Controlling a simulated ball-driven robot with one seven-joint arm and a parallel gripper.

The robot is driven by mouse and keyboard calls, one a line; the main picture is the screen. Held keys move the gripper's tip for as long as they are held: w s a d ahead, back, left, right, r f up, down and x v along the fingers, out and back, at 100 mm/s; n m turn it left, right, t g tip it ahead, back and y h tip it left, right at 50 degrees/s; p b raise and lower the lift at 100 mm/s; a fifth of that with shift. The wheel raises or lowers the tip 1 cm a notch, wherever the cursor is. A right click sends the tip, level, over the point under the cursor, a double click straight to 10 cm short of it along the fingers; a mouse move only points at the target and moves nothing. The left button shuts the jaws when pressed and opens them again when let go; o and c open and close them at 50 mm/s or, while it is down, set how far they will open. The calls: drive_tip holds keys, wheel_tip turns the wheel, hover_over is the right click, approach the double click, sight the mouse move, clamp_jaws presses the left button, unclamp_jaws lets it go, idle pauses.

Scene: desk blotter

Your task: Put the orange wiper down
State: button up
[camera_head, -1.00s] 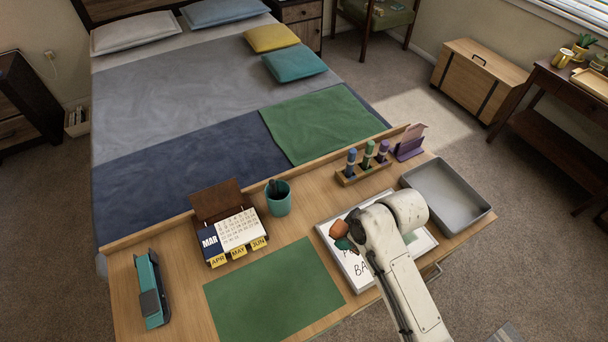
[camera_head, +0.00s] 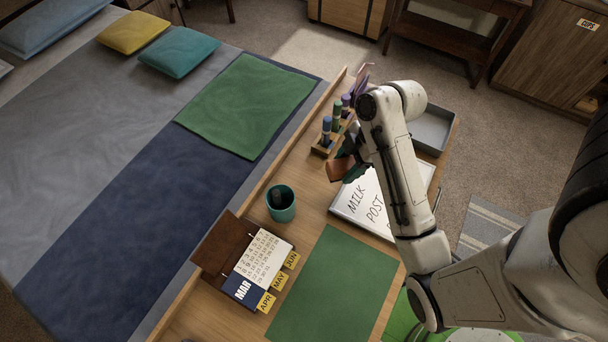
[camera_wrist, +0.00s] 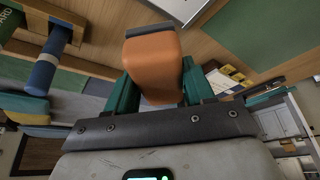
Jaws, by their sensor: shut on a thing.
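The orange wiper (camera_wrist: 153,65), a rounded block with a dark strip along one edge, is held between the teal fingers of my gripper (camera_wrist: 152,88) in the wrist view. In the head view the wiper (camera_head: 340,170) shows brown-orange at the end of my arm, with my gripper (camera_head: 352,160) partly hidden by my own wrist. It is above the desk, between the marker rack and the whiteboard. Whether it touches anything below cannot be told. The whiteboard (camera_head: 354,205) with "MILK" and "POST" lies flat, partly covered by my arm.
The marker rack (camera_head: 323,149) stands close beside the gripper at the desk's back edge. A teal cup (camera_head: 281,204), a flip calendar (camera_head: 243,262) and a grey tray (camera_head: 430,130) are on the desk. The green blotter (camera_head: 335,285) is bare.

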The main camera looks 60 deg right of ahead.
drive_tip(key=w+f, duration=0.2)
drive_tip(key=w, duration=0.2)
hover_over(303, 181)
drive_tip(key=s+d, duration=0.1)
wheel_tip(303, 181, down, 6)
drive_tip(key=shift+s+d+r, duration=0.15)
drive_tip(key=shift+f, duration=1.75)
drive_tip(key=shift+f, duration=0.15)
drive_tip(key=o, duration=1)
